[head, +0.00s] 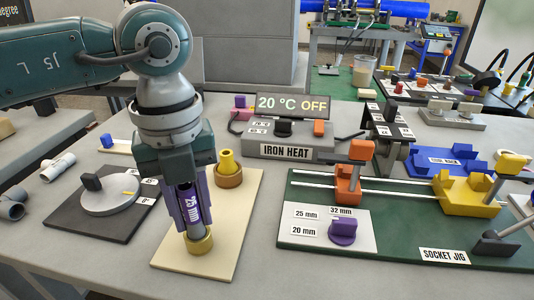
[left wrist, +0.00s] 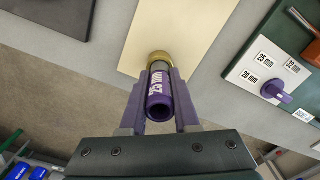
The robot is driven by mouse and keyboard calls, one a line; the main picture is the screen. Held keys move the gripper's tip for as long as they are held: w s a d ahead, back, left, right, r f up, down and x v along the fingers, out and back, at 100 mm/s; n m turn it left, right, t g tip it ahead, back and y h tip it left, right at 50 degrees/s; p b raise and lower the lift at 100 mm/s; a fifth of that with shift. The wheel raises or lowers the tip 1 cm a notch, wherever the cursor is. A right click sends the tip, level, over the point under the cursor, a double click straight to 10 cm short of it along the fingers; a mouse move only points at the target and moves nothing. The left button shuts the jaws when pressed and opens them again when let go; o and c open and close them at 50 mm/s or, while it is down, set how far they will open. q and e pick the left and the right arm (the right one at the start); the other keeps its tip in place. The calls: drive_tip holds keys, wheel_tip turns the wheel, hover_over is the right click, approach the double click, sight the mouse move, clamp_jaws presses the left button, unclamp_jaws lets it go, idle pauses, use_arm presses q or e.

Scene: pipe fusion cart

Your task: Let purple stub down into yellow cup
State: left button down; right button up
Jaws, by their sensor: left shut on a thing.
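The purple stub (head: 192,208) carries a white "25 mm" label and stands near upright, with a grey lower section. My left gripper (head: 187,214) is shut on it, its purple fingers on either side. The yellow cup (head: 199,242) is on the cream board directly below the stub. The stub's lower end meets the cup's mouth; I cannot tell how deep it sits. In the left wrist view the stub (left wrist: 159,98) is between the fingers, its open purple end toward me, with the yellow cup (left wrist: 160,59) beyond, partly hidden. My right gripper is not in view.
The cream board (head: 232,215) also bears a yellow stepped piece in a brown ring (head: 229,174) behind the gripper. A dial plate (head: 105,205) lies left. The green socket jig (head: 400,232) lies right, and the iron heat box (head: 288,140) stands behind.

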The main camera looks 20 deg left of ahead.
use_arm(q)
drive_tip(key=shift+f+b, duration=0.45)
drive_tip(key=shift+f, duration=0.2)
